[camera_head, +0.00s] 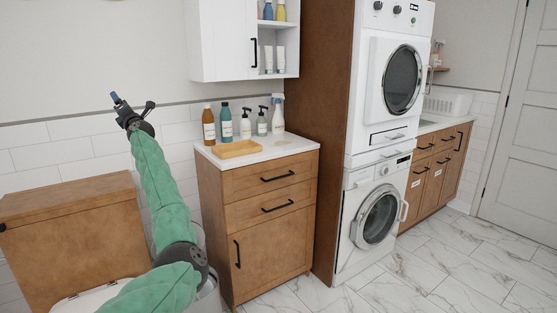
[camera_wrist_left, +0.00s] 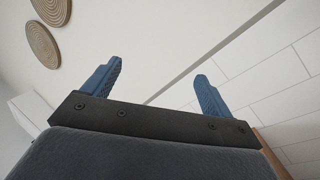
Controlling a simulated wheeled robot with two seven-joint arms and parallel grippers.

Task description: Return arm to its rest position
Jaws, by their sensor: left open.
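My left arm, in a green sleeve, comes up from the bottom of the head view. Its left gripper (camera_head: 115,98) is raised in front of the tiled wall, left of the wooden cabinet. The left wrist view shows the gripper (camera_wrist_left: 158,85) with its two blue fingers wide apart and nothing between them. The fingers are clear of the wall. My right gripper is in neither view.
A wooden cabinet (camera_head: 262,205) carries bottles and a wooden tray (camera_head: 238,149). A white wall cabinet (camera_head: 222,40) hangs above. A brown wooden box (camera_head: 70,230) stands at left. Stacked machines (camera_head: 385,150) stand right; marble floor (camera_head: 440,265) is open. Two woven discs (camera_wrist_left: 42,45) hang on the wall.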

